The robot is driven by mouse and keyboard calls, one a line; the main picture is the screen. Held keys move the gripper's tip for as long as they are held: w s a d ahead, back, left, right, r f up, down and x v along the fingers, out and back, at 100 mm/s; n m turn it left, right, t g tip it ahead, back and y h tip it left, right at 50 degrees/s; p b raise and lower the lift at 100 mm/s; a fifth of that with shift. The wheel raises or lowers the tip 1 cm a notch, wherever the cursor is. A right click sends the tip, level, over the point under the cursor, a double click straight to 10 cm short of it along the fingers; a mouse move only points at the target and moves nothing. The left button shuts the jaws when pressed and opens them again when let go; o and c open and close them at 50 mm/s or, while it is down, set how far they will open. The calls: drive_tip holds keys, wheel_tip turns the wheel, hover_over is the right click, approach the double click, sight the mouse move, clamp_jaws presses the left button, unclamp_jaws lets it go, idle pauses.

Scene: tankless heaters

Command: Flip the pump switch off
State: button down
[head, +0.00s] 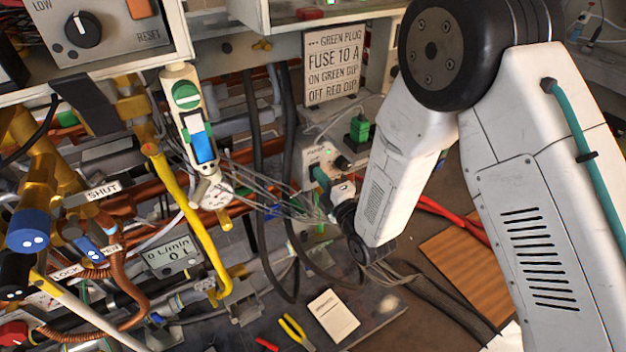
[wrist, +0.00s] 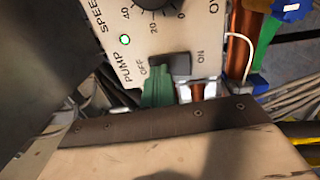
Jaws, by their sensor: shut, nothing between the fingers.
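The pump switch (wrist: 178,62) is a dark rocker between the printed OFF and ON on a pale panel (wrist: 205,40) in the wrist view. A green lamp (wrist: 125,39) is lit on the panel. I cannot tell which side of the rocker is pressed. My gripper (wrist: 158,88), with green fingers, is shut and empty just below the switch, close to its OFF side; whether it touches is unclear. In the head view my gripper (head: 320,178) is in front of the small pump panel (head: 317,154), and the switch is hidden.
A speed knob (wrist: 157,3) sits above the switch. Grey cables (head: 275,195) hang left of my gripper. A green plug (head: 359,129) stands behind, below a fuse sign (head: 333,68). A yellow pipe (head: 190,220) and other plumbing fill the left.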

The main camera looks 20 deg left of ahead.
drive_tip(key=r+v, duration=0.2)
drive_tip(key=v, duration=1.1)
drive_tip(key=shift+s+d+r, duration=0.3)
drive_tip(key=shift+d, duration=0.1)
